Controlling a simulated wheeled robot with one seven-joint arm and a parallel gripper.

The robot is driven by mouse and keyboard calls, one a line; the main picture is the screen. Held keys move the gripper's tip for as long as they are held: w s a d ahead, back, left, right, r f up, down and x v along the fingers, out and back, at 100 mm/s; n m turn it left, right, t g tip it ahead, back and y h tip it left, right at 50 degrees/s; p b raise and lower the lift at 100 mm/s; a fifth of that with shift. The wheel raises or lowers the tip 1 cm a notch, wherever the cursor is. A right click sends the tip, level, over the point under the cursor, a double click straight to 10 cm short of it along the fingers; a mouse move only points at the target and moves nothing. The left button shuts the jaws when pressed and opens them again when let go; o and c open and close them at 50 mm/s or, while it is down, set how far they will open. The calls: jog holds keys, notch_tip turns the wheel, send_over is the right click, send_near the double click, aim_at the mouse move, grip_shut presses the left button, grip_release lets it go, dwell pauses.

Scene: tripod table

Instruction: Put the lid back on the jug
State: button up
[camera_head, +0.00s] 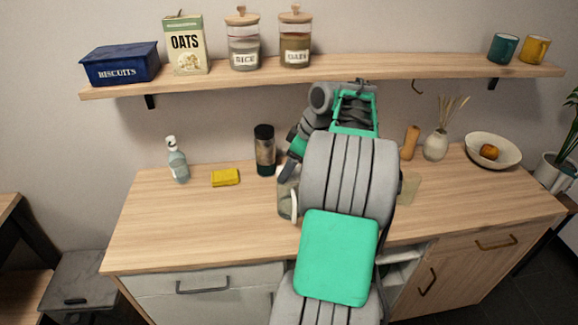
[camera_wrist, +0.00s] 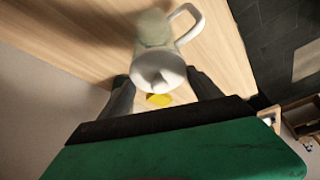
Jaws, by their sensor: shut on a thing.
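The jug (camera_head: 285,203) stands on the counter, mostly hidden behind my arm in the head view; its white handle shows. In the wrist view the jug (camera_wrist: 155,27) has a grey-green body, with the handle at upper right.
A dark-capped jar (camera_head: 265,152) stands close behind the jug. A yellow sponge (camera_head: 225,177) and a spray bottle (camera_head: 177,162) are to the left. A wall shelf (camera_head: 330,76) hangs above. The counter's front left (camera_head: 190,225) is clear.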

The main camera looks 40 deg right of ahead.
dwell(0.4)
jog(key=o, duration=1.4)
jog(key=shift+o, duration=0.2)
notch_tip(320, 180, up, 7)
jog(key=p, duration=0.6)
jog(key=shift+s+p, duration=0.1)
jog(key=shift+p, duration=0.2)
jog(key=shift+c, duration=0.4)
grip_shut()
